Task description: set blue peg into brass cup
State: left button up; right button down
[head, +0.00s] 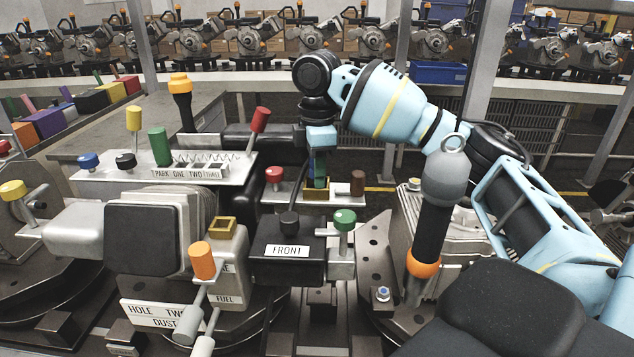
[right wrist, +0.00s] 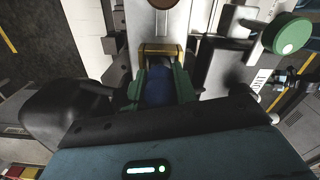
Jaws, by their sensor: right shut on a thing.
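My right gripper (head: 318,180) comes in from the right and points down, its green fingers shut on the blue peg. The blue peg (right wrist: 158,88) shows between the green fingers (right wrist: 160,88) in the right wrist view; in the head view the fingers mostly hide it. A square brass cup (head: 316,194) is directly under the fingertips, and its rim (right wrist: 162,47) shows just beyond them in the wrist view. I cannot tell whether the peg's lower end is inside it. Another square brass cup (head: 222,227) is at the left, near the FUEL label. My left gripper is not in view.
A red knob (head: 274,175) and a brown peg (head: 357,183) stand on either side of the cup. A green knob (head: 345,219) and a black FRONT box (head: 287,252) are nearer. A slotted rack (head: 170,168) with pegs is left. A grey-topped handle (head: 446,175) stands right.

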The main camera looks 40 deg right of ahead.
jog(key=c, duration=1.1)
grip_release()
jog(key=shift+f, duration=0.4)
jog(key=shift+o, duration=0.3)
jog(key=shift+f, duration=0.1)
jog(key=shift+w+r, duration=0.1)
jog(key=shift+r, duration=4.3)
